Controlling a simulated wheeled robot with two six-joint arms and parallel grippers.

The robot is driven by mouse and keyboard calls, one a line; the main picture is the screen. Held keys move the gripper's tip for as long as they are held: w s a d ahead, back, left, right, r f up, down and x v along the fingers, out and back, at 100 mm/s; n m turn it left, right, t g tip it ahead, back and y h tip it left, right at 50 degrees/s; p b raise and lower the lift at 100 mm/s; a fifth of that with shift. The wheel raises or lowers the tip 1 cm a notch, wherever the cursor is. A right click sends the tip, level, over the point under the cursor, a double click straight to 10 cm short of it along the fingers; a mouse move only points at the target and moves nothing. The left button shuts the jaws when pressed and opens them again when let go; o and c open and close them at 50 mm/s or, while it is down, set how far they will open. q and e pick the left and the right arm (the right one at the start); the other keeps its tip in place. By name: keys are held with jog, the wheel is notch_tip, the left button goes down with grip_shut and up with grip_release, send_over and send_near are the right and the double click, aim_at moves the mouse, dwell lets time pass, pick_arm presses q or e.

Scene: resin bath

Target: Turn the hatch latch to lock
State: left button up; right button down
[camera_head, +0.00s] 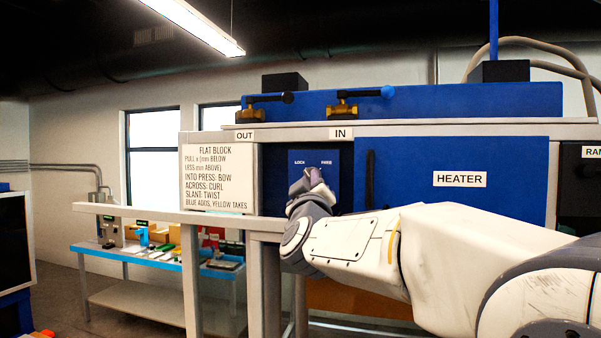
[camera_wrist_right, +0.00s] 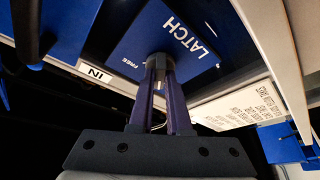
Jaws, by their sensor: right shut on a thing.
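The blue latch plate (camera_head: 328,157) is on the front of the bath, under the IN label, and reads LOCK on the left and FREE on the right. In the right wrist view the plate (camera_wrist_right: 150,42) shows LATCH and FREE. My right gripper (camera_head: 314,177) is in front of the plate. The handle's exact angle cannot be told. My left gripper is not in view.
The blue HEATER panel (camera_head: 460,160) with a dark vertical handle stands right of the latch. A white instruction sign (camera_head: 218,178) is at left, above a pale rail (camera_head: 160,213). Two brass valves (camera_head: 250,115) sit above. A blue-edged bench (camera_head: 150,258) with small items stands behind at left.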

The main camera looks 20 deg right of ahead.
jog(key=shift+n+y+p, duration=0.4)
jog(key=shift+n+p, duration=0.2)
jog(key=shift+n, duration=0.6)
jog(key=c, duration=0.9)
grip_release()
jog(key=shift+o, duration=0.2)
jog(key=shift+s, duration=0.1)
